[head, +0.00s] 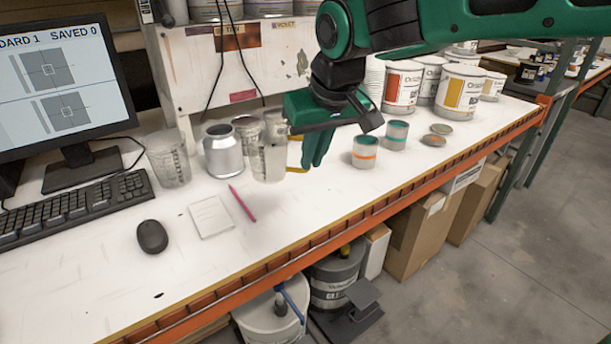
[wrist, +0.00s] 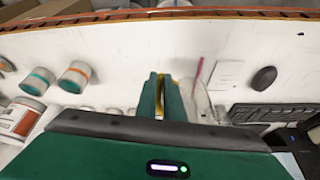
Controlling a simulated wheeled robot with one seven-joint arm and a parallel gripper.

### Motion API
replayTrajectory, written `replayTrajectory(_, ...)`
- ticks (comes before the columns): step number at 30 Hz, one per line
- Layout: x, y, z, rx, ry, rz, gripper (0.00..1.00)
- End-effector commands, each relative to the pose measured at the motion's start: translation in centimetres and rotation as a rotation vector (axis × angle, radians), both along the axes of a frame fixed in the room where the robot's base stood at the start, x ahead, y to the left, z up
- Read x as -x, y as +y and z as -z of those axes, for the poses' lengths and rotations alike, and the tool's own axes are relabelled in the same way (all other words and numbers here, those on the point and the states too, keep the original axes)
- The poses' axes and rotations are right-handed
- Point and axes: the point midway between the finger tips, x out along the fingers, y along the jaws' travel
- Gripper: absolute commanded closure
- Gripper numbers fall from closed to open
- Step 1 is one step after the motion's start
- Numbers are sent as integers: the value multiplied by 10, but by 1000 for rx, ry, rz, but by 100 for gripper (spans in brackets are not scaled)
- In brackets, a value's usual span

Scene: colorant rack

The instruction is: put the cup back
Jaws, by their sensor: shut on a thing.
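A clear measuring cup (head: 268,160) with dark markings stands upright just left of my gripper (head: 312,160) in the head view. My gripper points down and is shut on the cup; a yellow strip (head: 298,169), seemingly its handle, shows at the fingers. In the wrist view, the fingers (wrist: 160,98) close on a yellow strip, and the translucent cup (wrist: 196,103) shows right beside them. I cannot tell for sure whether its base touches the table.
On the white table (head: 330,220), a silver can (head: 223,153) and another clear cup (head: 169,163) stand left. Two small paint tins (head: 364,155) stand right. A pink pencil (head: 243,204), notepad (head: 211,217) and mouse (head: 152,237) lie in front. Large paint cans (head: 459,92) stand back right.

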Motion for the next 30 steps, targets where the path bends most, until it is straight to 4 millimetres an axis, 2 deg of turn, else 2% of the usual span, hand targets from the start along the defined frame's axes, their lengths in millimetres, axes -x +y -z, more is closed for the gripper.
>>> replayTrajectory(5, -12, -11, 8, 1, 2, 7, 100)
replayTrajectory(15, -66, -53, 48, 1, 3, 15, 100)
replayTrajectory(21, -91, -70, 65, 0, 2, 14, 100)
replayTrajectory(26, -98, -75, 71, 0, 0, 12, 100)
replayTrajectory(30, -97, -75, 89, 1, 3, 11, 100)
